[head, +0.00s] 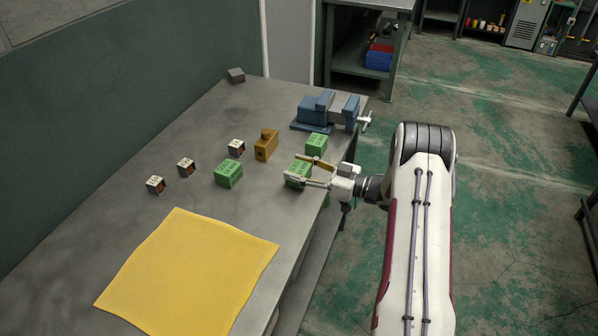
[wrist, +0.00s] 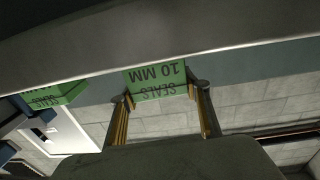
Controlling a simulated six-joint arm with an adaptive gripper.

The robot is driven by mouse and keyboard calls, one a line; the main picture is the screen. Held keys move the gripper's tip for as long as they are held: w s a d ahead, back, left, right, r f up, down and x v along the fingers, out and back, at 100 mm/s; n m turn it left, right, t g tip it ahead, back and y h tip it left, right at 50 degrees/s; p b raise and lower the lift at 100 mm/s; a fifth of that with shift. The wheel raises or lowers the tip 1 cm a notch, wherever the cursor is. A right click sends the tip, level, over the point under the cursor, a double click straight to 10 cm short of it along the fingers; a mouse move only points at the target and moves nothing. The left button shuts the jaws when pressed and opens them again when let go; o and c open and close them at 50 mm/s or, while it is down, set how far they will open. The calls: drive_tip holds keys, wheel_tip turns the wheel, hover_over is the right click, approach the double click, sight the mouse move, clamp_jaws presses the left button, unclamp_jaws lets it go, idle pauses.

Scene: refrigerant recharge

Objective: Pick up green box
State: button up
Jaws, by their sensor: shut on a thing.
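My gripper (head: 307,171) is at the right side of the grey workbench, with its fingers on either side of a green box (head: 295,177). In the wrist view my gripper (wrist: 163,95) is shut on this green box (wrist: 157,77), whose printed text reads "10 MM" and "SEALS" upside down. I cannot tell whether the box is clear of the bench. A second green box (head: 316,143) sits just behind, near the blue vise; a green box also shows at the left of the wrist view (wrist: 68,94). A third green box (head: 229,174) sits farther left on the bench.
A blue vise (head: 318,109) is at the bench's far right. A brown-yellow block (head: 266,146) and three small white-and-dark boxes (head: 186,167) stand left of my gripper. A yellow cloth (head: 185,275) covers the near bench. A small grey block (head: 236,75) is at the back.

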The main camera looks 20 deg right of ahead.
sight(299, 168)
drive_tip(key=shift+r, duration=4.4)
drive_tip(key=shift+w+d+r+m+t+h, duration=0.3)
drive_tip(key=shift+w+d, duration=0.05)
drive_tip(key=shift+d, duration=0.1)
drive_tip(key=s+a+r+m+t+h, duration=0.1)
drive_tip(key=a+m+h, duration=0.3)
drive_tip(key=a, duration=0.4)
drive_tip(key=s+a+r+m+t+h, duration=0.2)
drive_tip(key=s+a+m+t+h, duration=0.1)
drive_tip(key=a+h, duration=0.4)
drive_tip(key=shift+s+a+m, duration=0.4)
drive_tip(key=shift+s, duration=0.2)
